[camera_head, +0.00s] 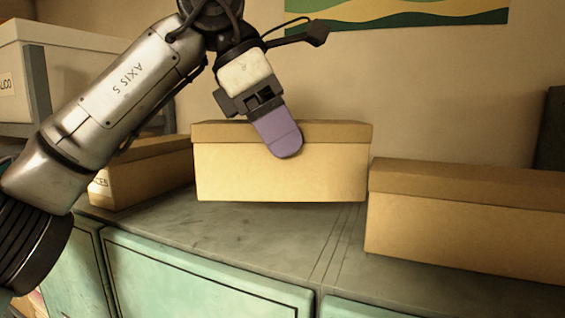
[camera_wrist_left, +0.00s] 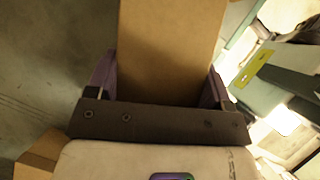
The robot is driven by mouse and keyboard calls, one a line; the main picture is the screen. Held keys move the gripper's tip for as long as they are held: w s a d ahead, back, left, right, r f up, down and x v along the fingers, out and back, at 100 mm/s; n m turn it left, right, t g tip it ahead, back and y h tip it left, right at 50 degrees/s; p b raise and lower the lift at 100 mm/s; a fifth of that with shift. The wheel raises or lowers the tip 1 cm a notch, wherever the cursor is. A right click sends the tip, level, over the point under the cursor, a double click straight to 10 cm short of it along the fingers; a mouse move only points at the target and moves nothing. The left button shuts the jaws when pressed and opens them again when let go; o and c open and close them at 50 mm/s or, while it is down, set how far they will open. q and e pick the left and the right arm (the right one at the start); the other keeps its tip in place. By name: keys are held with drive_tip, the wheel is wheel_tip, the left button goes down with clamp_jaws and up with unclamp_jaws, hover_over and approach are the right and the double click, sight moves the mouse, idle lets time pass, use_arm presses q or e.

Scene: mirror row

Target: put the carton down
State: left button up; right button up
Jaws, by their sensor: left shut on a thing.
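The carton (camera_head: 282,174) is a plain tan box with a lid, in the middle of the head view. My left gripper (camera_head: 284,142) comes down from above and is shut on it, with one purple finger flat against its front face and lid edge. In the left wrist view the carton's top (camera_wrist_left: 170,45) lies between the two purple fingers of my gripper (camera_wrist_left: 162,84). The carton looks level, over or on the grey counter top (camera_head: 235,232). I cannot tell whether its underside touches the counter. My right gripper is not in view.
A similar tan box (camera_head: 465,220) stands on the counter to the right, close to the carton's right end. Another tan box (camera_head: 150,172) with a label stands to the left, partly behind my arm. A wall is behind. The counter in front is clear.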

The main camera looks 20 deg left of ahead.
sight(236, 122)
use_arm(q)
drive_tip(key=shift+f, duration=1.95)
drive_tip(key=shift+f, duration=0.1)
drive_tip(key=o, duration=1.1)
drive_tip(key=v, duration=1.1)
drive_tip(key=shift+r, duration=0.2)
drive_tip(key=shift+s+a+r, duration=0.15)
drive_tip(key=shift+a+r, duration=0.05)
drive_tip(key=shift+r, duration=0.1)
drive_tip(key=shift+a, duration=0.1)
